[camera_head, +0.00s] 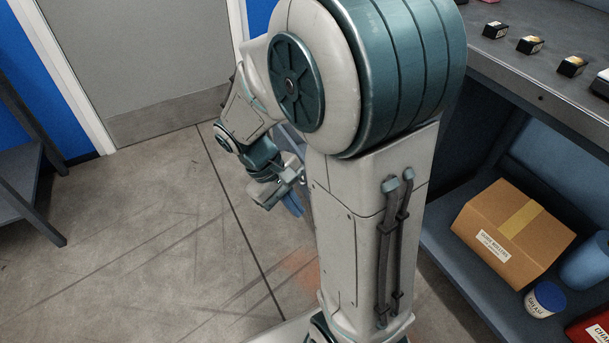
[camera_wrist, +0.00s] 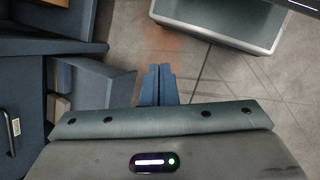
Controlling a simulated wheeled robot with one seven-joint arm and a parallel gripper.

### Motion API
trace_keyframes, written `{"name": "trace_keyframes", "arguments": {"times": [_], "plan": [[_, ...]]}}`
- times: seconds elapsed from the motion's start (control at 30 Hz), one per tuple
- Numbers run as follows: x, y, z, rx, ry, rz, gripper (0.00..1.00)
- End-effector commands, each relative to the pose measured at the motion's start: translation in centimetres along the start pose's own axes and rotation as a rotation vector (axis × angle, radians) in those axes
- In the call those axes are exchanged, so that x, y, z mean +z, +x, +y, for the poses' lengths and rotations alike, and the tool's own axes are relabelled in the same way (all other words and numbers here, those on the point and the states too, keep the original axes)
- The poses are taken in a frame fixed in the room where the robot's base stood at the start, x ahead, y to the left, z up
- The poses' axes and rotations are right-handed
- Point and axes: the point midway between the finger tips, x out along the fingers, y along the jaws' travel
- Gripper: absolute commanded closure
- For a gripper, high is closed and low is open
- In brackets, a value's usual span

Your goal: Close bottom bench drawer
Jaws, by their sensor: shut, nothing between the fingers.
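My gripper (camera_head: 291,206) is low in front of the robot in the head view, its blue fingers pointing down. In the wrist view its two fingers (camera_wrist: 157,80) are together and empty. Left of the fingers there, blue bench drawers show; one blue panel (camera_wrist: 122,88), which looks like part of a pulled-out drawer, stands beside them with a small gap. A blue front with a black handle (camera_wrist: 11,132) and a small label is at the far left. I cannot tell for certain which is the bottom drawer. The head view does not show the drawers; my arm covers part of the bench.
In the head view, the bench shelf at right holds a cardboard box (camera_head: 513,232), a blue bin (camera_head: 587,262), a grease tin (camera_head: 545,299) and a red case (camera_head: 590,328). Small black blocks (camera_head: 530,45) sit on the bench top. The floor (camera_head: 150,230) at left is clear.

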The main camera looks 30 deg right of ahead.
Motion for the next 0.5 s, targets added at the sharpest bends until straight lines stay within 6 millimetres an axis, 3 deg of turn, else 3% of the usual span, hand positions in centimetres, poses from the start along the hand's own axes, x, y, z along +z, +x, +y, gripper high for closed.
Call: {"name": "trace_keyframes", "arguments": {"times": [0.5], "plan": [[-10.0, 7.9, 3.0, 0.416, -0.44, -0.503, 1.0]]}}
